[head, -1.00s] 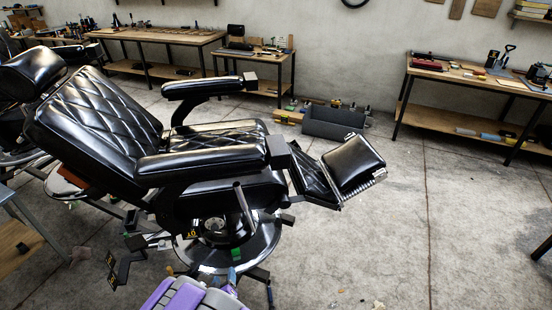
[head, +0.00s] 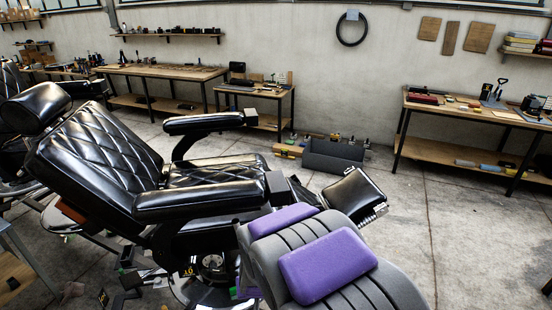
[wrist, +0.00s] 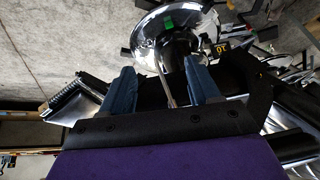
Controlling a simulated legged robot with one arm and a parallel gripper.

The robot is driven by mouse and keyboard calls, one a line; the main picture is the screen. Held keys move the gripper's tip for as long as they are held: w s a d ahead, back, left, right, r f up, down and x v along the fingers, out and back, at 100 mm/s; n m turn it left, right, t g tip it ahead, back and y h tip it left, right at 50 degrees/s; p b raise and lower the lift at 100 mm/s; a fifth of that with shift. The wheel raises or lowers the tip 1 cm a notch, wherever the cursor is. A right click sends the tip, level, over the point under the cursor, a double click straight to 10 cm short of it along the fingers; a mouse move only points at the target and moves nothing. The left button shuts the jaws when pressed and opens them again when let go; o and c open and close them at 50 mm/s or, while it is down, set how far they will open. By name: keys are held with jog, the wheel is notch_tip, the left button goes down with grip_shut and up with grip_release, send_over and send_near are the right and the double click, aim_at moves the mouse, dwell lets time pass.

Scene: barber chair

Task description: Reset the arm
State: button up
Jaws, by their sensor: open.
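My gripper (wrist: 162,82) shows in the wrist view as two blue fingers, spread wide apart and open. A thin chrome lever (wrist: 168,90) shows in the gap between them; I cannot tell its depth, and the fingers are not closed on it. In the head view, purple and grey links of my arm cover the lower middle and hide my gripper. The black barber chair (head: 95,155) stands left of and behind my arm, reclined, its footrest (head: 354,194) raised. The chair's round chrome base (wrist: 150,45) shows in the wrist view.
A dark open box (head: 333,156) lies on the floor beyond the footrest. Workbenches with tools stand along the wall, one at the right (head: 470,110). The concrete floor at the right (head: 470,240) is clear. Small items lie around the chair base.

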jog(key=s+d+r+g, duration=0.2)
jog(key=s+d+r, duration=0.3)
jog(key=s, duration=0.5)
jog(key=s+d+r+m+g+h, duration=0.1)
jog(key=s+d+r+g, duration=0.1)
jog(key=s+d+r, duration=0.3)
jog(key=s+d+r+m+g, duration=0.1)
jog(key=s+d+r, duration=0.4)
jog(key=s+d, duration=0.5)
jog(key=s+g, duration=0.1)
jog(key=s, duration=0.4)
jog(key=shift+s+d+r+h, duration=0.15)
jog(key=shift+s+r+h, duration=0.05)
jog(key=shift+r+h, duration=0.2)
